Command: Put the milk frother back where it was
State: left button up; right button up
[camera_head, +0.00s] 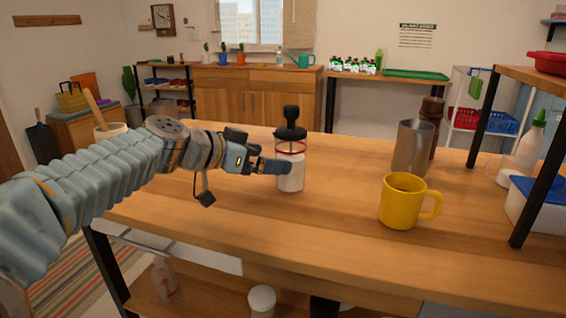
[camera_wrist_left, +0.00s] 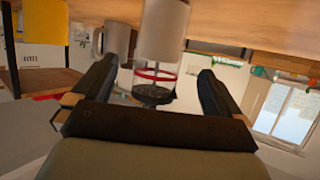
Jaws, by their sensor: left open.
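The milk frother (camera_head: 290,180), a jar with a white lower body, a red band, a clear upper part and a black knobbed lid, stands upright on the wooden table. My left gripper (camera_head: 276,164) is at its left side, level with its middle, and partly overlaps it. In the left wrist view the frother (camera_wrist_left: 163,30) appears upside down between the two spread fingers of my left gripper (camera_wrist_left: 161,68), with a gap visible on the right. The left gripper is open. My right gripper is not in view.
A yellow mug (camera_head: 401,204) stands to the right, near the table's front. Behind it are a grey metal pitcher (camera_head: 411,148) and a dark brown mill (camera_head: 432,112). A shelf with a black post (camera_head: 545,175) and a blue-lidded box (camera_head: 545,190) bounds the right side. A pot (camera_head: 110,131) stands at left.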

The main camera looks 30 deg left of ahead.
pick_arm(q)
jog(key=shift+v, duration=2.2)
